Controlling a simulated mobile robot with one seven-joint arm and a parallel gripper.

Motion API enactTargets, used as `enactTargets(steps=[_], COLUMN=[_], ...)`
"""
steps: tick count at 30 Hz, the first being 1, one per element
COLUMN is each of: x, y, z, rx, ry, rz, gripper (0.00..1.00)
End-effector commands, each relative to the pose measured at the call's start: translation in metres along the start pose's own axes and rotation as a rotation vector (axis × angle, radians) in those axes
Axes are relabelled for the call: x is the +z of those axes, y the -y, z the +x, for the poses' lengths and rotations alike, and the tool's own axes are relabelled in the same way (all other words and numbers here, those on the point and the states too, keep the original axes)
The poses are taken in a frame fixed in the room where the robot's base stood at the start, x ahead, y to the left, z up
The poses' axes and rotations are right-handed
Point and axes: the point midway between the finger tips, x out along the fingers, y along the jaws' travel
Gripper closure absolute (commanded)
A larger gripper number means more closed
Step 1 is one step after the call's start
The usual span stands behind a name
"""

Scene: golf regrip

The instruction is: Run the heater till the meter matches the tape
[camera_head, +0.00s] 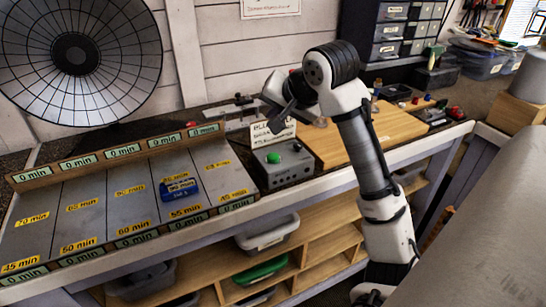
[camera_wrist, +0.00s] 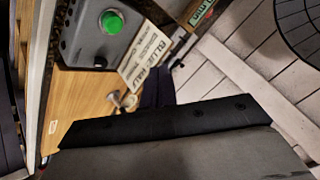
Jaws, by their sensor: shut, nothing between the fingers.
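The heater bed (camera_head: 95,208) is a row of grey lanes with yellow minute tapes. Meters reading 0 min line the back rail (camera_head: 122,151) and the front edge. A blue block (camera_head: 180,188) with a yellow tape lies in a lane right of the middle; its small print is not clear. A grey box with a green button (camera_head: 274,157) stands at the bed's right end; the button also shows in the wrist view (camera_wrist: 112,22). My gripper (camera_head: 280,118) is shut and empty, above and behind the button, apart from it. Its dark fingers are partly hidden by the wrist.
A white card (camera_wrist: 146,58) starting with BLUE stands behind the button box. A wooden board (camera_head: 360,132) lies right of the box. A large round ribbed dish (camera_head: 110,75) is at the back left. Bins (camera_head: 268,234) sit on the shelf below.

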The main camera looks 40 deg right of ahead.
Motion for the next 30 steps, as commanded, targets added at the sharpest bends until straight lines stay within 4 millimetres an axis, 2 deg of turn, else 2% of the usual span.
enactTargets(steps=[15,30], x=[0.036,0.040], y=[-0.035,-0.041], z=[0.050,0.055], rx=[-0.002,0.000], ry=[0.001,0.000], rz=[0.000,0.000], gripper=[1.00,1.00])
